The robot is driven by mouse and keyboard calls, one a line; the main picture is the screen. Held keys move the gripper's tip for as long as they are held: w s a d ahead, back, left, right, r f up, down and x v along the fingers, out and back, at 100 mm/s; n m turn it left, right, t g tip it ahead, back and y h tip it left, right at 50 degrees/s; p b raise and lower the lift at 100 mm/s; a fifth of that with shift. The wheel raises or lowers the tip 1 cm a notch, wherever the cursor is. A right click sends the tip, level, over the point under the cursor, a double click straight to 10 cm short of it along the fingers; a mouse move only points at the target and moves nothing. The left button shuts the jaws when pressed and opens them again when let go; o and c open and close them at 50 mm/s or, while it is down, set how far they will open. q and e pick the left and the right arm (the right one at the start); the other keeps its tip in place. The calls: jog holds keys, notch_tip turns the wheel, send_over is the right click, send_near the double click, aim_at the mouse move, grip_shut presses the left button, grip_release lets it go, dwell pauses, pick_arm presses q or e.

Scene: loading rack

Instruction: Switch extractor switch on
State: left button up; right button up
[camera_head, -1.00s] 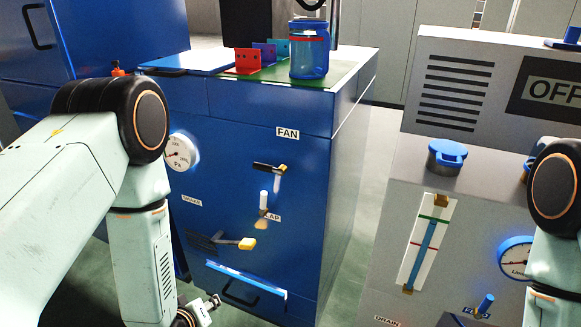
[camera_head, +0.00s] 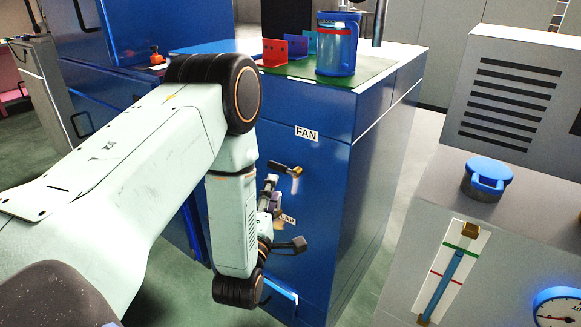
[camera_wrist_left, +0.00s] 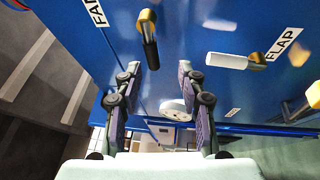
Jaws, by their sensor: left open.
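The front of the blue cabinet (camera_head: 315,210) carries a lever by the FAN label (camera_head: 306,133). This FAN lever (camera_head: 287,168) has a black grip and a brass end, and shows in the left wrist view (camera_wrist_left: 149,38) just beyond the fingertips, near the gap between them. A white-handled lever (camera_wrist_left: 232,61) sits by the FLAP label to the right there. No label reading extractor is legible. My left gripper (camera_wrist_left: 158,80) is open and empty, just below the FAN lever in the head view (camera_head: 270,196), partly covering the FLAP area. My right gripper is out of view.
A blue-lidded jar (camera_head: 336,50) and coloured brackets (camera_head: 285,48) stand on the cabinet top. A grey machine with a blue knob (camera_head: 488,175) and a gauge (camera_head: 556,308) is at the right. A floor gap separates it from the cabinet.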

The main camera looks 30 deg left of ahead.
aim_at(278, 170)
pick_arm(q)
jog(key=shift+n, duration=0.6)
jog(key=x, duration=0.3)
jog(key=r+x, duration=0.1)
jog(key=x, duration=0.2)
jog(key=shift+s, duration=0.1)
jog(key=shift+w+a+r, duration=0.15)
jog(key=shift+w+r, duration=0.1)
jog(key=shift+w, duration=0.25)
jog(key=shift+w+a+f, duration=0.1)
jog(key=shift+w+a, duration=0.05)
jog(key=shift+w, duration=0.05)
jog(key=shift+c, duration=0.2)
jog(key=shift+s, duration=0.1)
jog(key=c, duration=0.3)
grip_shut()
